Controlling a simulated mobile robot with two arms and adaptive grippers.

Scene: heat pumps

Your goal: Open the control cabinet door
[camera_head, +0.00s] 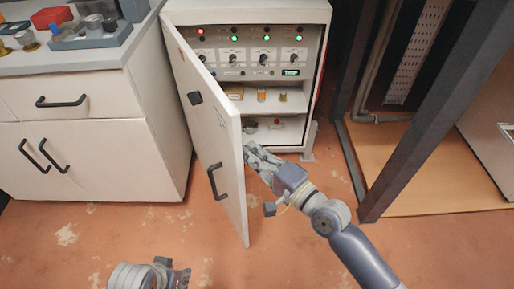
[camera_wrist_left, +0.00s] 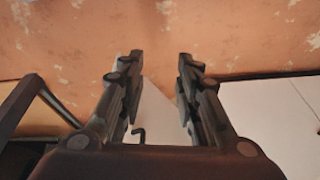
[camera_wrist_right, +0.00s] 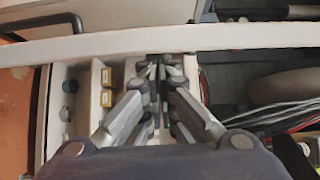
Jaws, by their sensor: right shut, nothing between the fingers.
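The control cabinet (camera_head: 250,20) stands at the back centre in the head view. Its white door (camera_head: 211,130) is swung partly open toward the left front, with a black handle (camera_head: 216,180) on its outer face. My right gripper (camera_head: 250,152) is at the inner side of the door, near its free edge, shut and empty. In the right wrist view its closed fingertips (camera_wrist_right: 158,62) are close to the white door edge (camera_wrist_right: 150,42); I cannot tell if they touch. My left gripper (camera_wrist_left: 158,62) is open and empty, low over the floor; in the head view only part shows.
Inside the cabinet are lit indicators, knobs and shelves with small parts (camera_head: 262,95). A white counter with drawers (camera_head: 75,120) stands left of the door. A dark metal frame (camera_head: 400,130) stands at the right. The floor (camera_head: 100,245) in front is clear.

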